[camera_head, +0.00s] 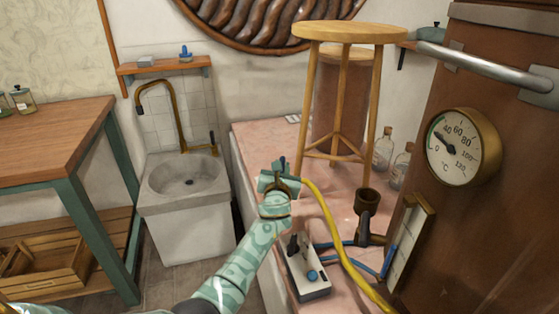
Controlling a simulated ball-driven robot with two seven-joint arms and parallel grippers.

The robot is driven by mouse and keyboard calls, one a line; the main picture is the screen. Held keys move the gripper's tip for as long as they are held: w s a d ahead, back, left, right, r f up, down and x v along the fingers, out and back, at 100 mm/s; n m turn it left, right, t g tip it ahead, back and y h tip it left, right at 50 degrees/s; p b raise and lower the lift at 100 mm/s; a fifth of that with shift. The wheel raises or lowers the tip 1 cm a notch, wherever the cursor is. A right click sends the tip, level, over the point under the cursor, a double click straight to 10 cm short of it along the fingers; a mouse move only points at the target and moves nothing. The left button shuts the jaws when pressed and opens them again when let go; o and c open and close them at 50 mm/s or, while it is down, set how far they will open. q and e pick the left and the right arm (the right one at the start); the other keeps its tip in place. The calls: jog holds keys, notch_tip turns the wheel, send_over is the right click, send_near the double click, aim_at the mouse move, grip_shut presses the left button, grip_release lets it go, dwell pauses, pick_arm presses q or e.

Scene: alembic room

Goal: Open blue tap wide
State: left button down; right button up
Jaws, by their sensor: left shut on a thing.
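My left gripper (278,178) reaches in from the bottom and is at the left edge of the pink bench top. It is shut on a small dark blue piece (283,161) that sticks up at its tips. My fingers hide most of that piece, so I cannot tell whether it is the blue tap's handle. A yellow hose (327,217) starts right beside the gripper. A small grey block (311,291) with a blue knob (312,275) and dark upright parts stands nearer, right of my forearm. My right gripper is not in view.
A wooden stool (349,33) stands on the pink bench (256,140). A dark burner-like stand (366,202), blue hoses (388,263) and bottles (383,150) are right of the gripper. A copper vessel with a gauge (462,146) blocks the far right. A stone sink (186,182) is left.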

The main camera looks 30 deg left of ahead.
pick_arm(q)
jog(key=m+h, duration=0.1)
jog(key=m+t+h, duration=0.1)
jog(key=h, duration=0.1)
jog(key=shift+s+a+r+p, duration=0.1)
jog(key=shift+a+p, duration=0.2)
pick_arm(e)
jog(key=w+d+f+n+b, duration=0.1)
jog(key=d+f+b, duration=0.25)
jog(key=b, duration=0.45)
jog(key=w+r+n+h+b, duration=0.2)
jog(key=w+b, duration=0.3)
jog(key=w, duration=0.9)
pick_arm(q)
jog(key=shift+w+a+m+g+h+b, duration=0.1)
jog(key=shift+a+m+g+h+b, duration=0.4)
jog(key=shift+m+h, duration=1.65)
jog(key=shift+w+a+m+g+h+b, duration=0.15)
jog(key=shift+m+h+b, duration=0.9)
jog(key=shift+h, duration=1.85)
jog(key=shift+s+a+m+g+h+b, duration=0.1)
jog(key=shift+a+m+g+h+b, duration=0.25)
jog(key=shift+m+h, duration=1.9)
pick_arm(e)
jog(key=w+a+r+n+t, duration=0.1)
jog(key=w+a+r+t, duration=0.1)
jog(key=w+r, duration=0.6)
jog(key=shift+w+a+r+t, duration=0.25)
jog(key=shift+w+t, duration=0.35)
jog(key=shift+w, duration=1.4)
